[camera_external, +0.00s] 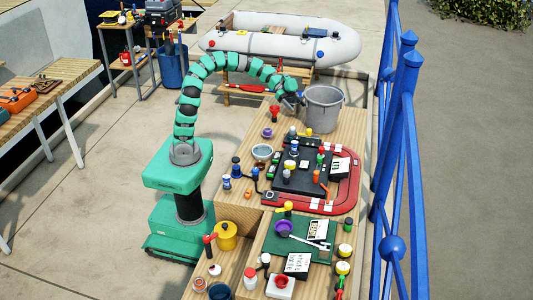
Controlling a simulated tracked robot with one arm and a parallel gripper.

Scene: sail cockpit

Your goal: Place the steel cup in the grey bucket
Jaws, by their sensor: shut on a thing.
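The grey bucket (323,110) stands upright at the far end of the wooden bench, with its open top facing up. My arm arches over from the left. My gripper (294,99) is just left of the bucket, at about its rim height in the picture. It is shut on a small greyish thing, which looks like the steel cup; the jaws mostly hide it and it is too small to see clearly.
A grey bowl (262,152) and a purple item (267,132) sit on the bench. A red item (274,114) stands below my gripper. A red-edged mat (341,197) holds several small items. A blue railing (399,150) runs along the right.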

